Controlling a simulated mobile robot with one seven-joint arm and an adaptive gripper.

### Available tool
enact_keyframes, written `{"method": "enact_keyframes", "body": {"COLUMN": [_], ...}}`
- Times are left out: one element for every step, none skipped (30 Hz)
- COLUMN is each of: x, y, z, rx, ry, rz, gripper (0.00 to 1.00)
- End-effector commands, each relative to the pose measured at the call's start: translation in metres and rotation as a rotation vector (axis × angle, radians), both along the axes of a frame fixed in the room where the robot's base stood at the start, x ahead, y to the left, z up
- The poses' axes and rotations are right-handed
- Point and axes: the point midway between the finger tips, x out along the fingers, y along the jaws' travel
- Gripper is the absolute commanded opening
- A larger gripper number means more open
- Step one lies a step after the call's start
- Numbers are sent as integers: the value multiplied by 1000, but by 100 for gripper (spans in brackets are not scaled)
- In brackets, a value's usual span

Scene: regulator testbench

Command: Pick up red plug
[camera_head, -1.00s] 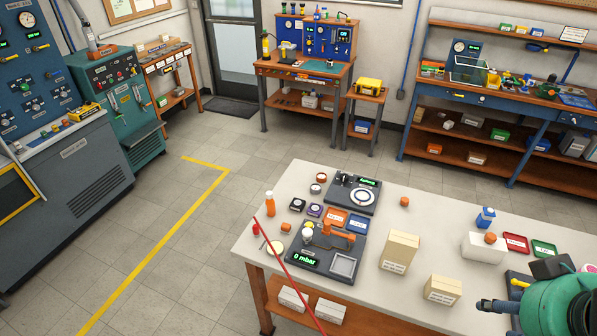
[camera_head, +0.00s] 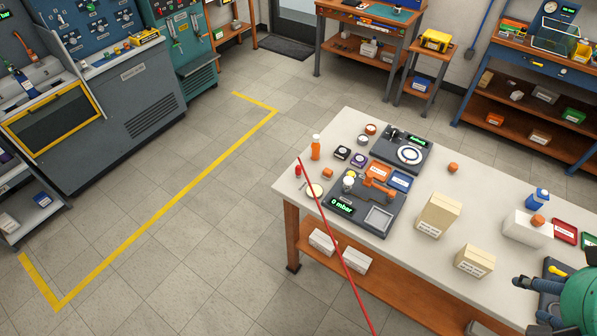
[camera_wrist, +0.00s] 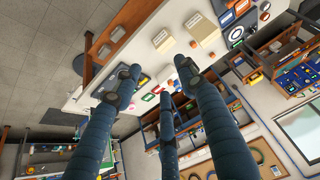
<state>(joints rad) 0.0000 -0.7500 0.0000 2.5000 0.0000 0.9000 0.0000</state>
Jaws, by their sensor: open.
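A small red piece (camera_head: 298,171), which looks like the red plug, stands at the left corner of the white tabletop (camera_head: 455,190) in the head view. It is beside an orange bottle with a white cap (camera_head: 316,147) and a pale round disc (camera_head: 314,190). A thin red line passes close to it. My gripper (camera_head: 530,300) is at the lower right of the head view, far from this piece. In the wrist view my gripper's dark fingers (camera_wrist: 160,82) are spread, with nothing held between them. I cannot make out the red piece in the wrist view.
A black device reading 0 mbar (camera_head: 343,208), small blocks and trays crowd the table's left part. Cardboard boxes (camera_head: 438,215) stand between them and my gripper. A white box (camera_head: 527,229) and red tray (camera_head: 565,232) are at right. The floor left of the table is clear.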

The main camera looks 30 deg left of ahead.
Motion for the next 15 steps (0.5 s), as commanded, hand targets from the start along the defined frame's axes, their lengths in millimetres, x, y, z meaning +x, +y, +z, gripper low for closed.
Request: {"method": "enact_keyframes", "body": {"x": [0,0,0,0,0,1,2,3,5,6,9,12,15,18,24], "y": [0,0,0,0,0,0,1,1,2,3,4,6,8,9,12], "z": [0,0,0,0,0,1,1,2,3,4,6,7,9,11,14], "rx": [0,0,0,0,0,0,0,0,1,1,1,1,2,2,2], "ry": [0,0,0,0,0,1,1,2,4,5,8,12,15,18,23], "rz": [0,0,0,0,0,1,2,4,6,9,12,17,20,25,32], "gripper": [42,42,42,42,42,42,42,42,42,42,42,42,42,42,42]}}
